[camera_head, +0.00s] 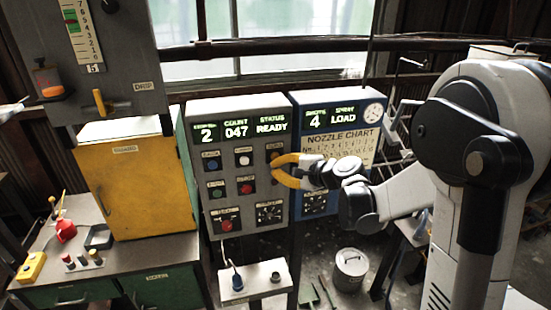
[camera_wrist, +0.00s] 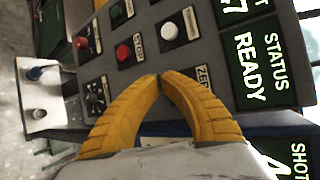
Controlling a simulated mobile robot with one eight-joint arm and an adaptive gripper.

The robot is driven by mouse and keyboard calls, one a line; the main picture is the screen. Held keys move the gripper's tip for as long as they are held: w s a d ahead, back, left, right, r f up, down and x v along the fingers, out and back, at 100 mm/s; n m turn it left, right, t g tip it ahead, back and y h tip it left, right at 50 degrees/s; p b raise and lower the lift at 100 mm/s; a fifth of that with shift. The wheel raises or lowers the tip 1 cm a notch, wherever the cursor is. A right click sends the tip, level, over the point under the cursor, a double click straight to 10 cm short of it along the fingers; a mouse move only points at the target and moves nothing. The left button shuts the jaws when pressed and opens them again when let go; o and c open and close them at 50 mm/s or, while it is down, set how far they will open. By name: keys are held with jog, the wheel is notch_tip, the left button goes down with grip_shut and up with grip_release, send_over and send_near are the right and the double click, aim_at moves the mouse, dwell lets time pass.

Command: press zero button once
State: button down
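The grey control panel (camera_head: 222,130) stands in the middle of the head view. Its display (camera_head: 238,130) reads 2, COUNT 047, STATUS READY. In the wrist view, a label starting "ZE" (camera_wrist: 203,76) shows just beyond my fingertips, partly cut off by a finger. The button at that label is hidden behind my yellow fingers. My gripper (camera_head: 274,164) is at the panel's right side, in the upper button row; it also shows in the wrist view (camera_wrist: 160,76). Its fingertips meet, and nothing shows between them. I cannot tell whether they touch the panel.
Near my fingertips are a white button (camera_head: 243,159) and a red stop button (camera_head: 246,187). A blue button (camera_head: 212,164) is farther left. A blue nozzle panel (camera_head: 312,140) stands to the right. A small shelf (camera_head: 254,290) is below. A yellow cabinet (camera_head: 135,190) is left.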

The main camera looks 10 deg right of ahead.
jog(key=shift+w, duration=0.5)
dwell(1.2)
jog(key=shift+w, duration=0.4)
jog(key=shift+w+b, duration=0.35)
jog(key=shift+w, duration=0.15)
dwell(0.6)
jog(key=shift+s, duration=0.9)
jog(key=shift+s, duration=0.1)
jog(key=s, duration=0.4)
jog(key=shift+s+b, duration=0.35)
jog(key=shift+s, duration=0.05)
